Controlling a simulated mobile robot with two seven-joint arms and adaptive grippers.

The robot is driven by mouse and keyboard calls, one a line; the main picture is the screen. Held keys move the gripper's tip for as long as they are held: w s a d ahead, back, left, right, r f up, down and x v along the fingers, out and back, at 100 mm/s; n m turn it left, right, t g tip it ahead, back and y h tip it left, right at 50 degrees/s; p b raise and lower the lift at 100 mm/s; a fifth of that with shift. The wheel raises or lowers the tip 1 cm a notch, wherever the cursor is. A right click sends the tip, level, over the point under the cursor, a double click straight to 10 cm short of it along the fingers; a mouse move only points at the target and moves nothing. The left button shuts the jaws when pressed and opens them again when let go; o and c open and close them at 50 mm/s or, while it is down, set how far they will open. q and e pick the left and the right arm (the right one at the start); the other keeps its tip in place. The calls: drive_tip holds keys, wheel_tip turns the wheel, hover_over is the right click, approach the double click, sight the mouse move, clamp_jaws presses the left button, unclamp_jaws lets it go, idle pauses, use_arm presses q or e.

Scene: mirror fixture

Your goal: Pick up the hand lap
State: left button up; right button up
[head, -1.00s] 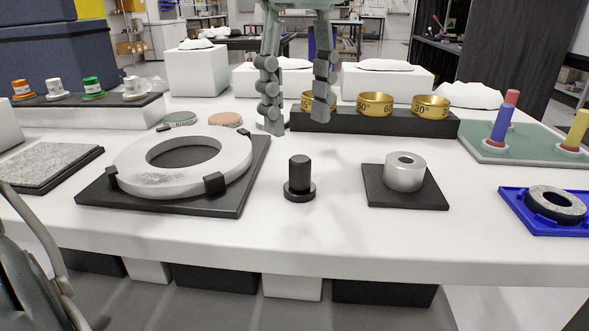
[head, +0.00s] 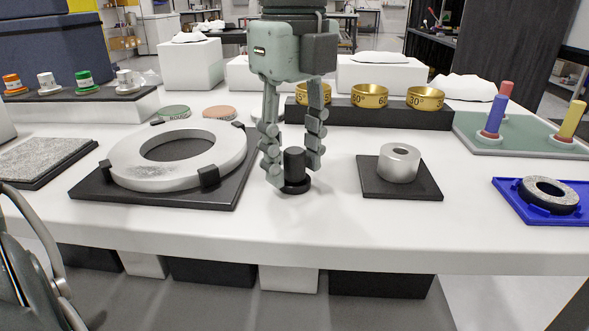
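The hand lap, which I take to be the small black knobbed cylinder with a wider round base (head: 295,165), stands upright on the white table near the middle of the head view. The fingers are open, one on each side of the knob, with a gap visible at the right finger. The left finger overlaps the left edge of the base, and I cannot tell whether it touches.
A large pale ring (head: 125,175) on a black plate (head: 222,196) lies to the left. A metal cylinder (head: 399,166) on a black plate (head: 420,188) stands to the right. Brass rings (head: 370,97) on a black block (head: 420,117) are behind. The table front (head: 330,235) is clear.

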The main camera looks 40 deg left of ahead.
use_arm(q)
clamp_jaws()
drive_tip(key=shift+r, duration=0.15)
drive_tip(key=shift+r, duration=0.6)
wheel_tip(320, 180, up, 17)
drive_tip(key=p, duration=0.2)
wheel_tip(320, 180, up, 10)
drive_tip(key=p, duration=0.2)
hover_over(295, 150)
drive_tip(key=shift+f, duration=0.2)
use_arm(e)
wheel_tip(295, 150, down, 10)
drive_tip(key=shift+w+a+r+g+y, duration=0.2)
drive_tip(key=shift+g+y, duration=0.1)
